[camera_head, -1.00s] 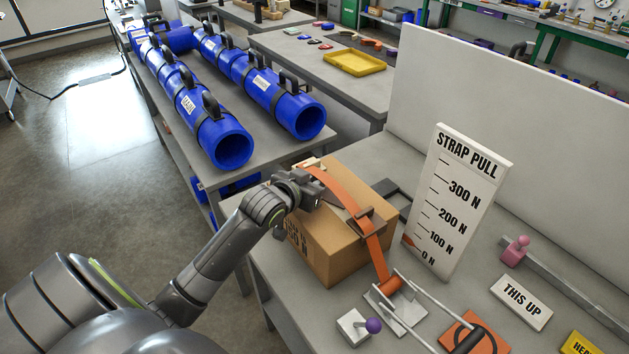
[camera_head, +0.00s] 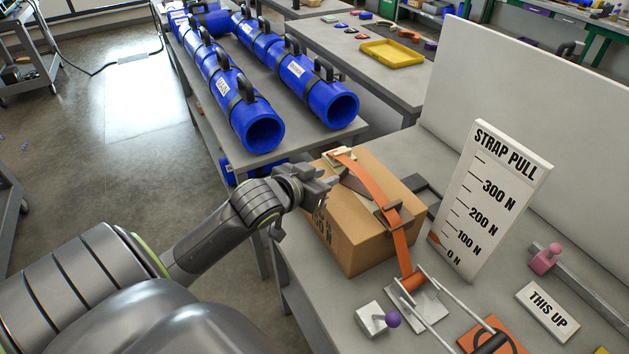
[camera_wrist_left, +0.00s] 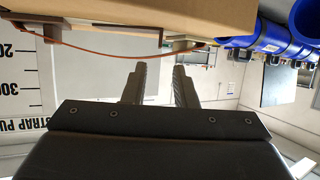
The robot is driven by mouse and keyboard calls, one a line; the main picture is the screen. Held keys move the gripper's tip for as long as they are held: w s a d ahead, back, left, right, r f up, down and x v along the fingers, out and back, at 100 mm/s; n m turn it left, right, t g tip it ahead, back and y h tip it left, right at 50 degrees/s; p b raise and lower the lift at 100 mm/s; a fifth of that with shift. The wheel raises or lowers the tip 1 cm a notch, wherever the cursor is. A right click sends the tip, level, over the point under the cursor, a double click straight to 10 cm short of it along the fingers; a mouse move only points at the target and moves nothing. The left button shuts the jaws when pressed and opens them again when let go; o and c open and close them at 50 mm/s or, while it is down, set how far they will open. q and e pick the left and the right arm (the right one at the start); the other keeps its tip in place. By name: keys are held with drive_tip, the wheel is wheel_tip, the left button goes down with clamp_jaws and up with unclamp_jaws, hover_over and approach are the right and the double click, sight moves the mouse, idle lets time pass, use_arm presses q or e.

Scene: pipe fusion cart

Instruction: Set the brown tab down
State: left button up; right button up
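A cardboard box (camera_head: 352,240) stands on the grey bench with an orange strap (camera_head: 370,185) over it. A dark brownish flat piece (camera_head: 357,184), which looks like the brown tab, lies on the box top beside the strap. A brown edge piece (camera_head: 388,214) sits under the strap at the near edge. My left gripper (camera_head: 326,186) is beside the box's left upper edge, apart from the strap. Its two fingers are spread with nothing between them in the left wrist view (camera_wrist_left: 158,85). The box (camera_wrist_left: 130,15) and strap (camera_wrist_left: 100,53) show above them there. My right gripper is out of view.
A STRAP PULL board (camera_head: 490,195) stands right of the box. A ratchet with metal bars (camera_head: 425,300) and a purple-knobbed block (camera_head: 372,319) are in front. Blue pipes (camera_head: 255,125) lie on the table behind.

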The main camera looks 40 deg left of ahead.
use_arm(q)
drive_tip(key=shift+v, duration=1.55)
drive_tip(key=shift+f, duration=0.1)
drive_tip(key=s+d+f+g+y, duration=0.15)
drive_tip(key=s+f+g, duration=0.35)
drive_tip(key=s+f, duration=0.5)
drive_tip(key=s+d+f+g, duration=0.2)
drive_tip(key=s+f+g, duration=0.45)
drive_tip(key=s, duration=0.65)
drive_tip(key=s+d+f+x, duration=0.1)
drive_tip(key=s+x, duration=0.1)
drive_tip(key=x, duration=1)
drive_tip(key=s+x, duration=0.3)
drive_tip(key=x, duration=1)
drive_tip(key=s+d+f, duration=0.1)
drive_tip(key=s+f, duration=1.3)
drive_tip(key=f, duration=0.2)
drive_tip(key=shift+d+f+n+g, duration=0.25)
drive_tip(key=shift+d+n+g, duration=0.1)
drive_tip(key=shift+g, duration=0.1)
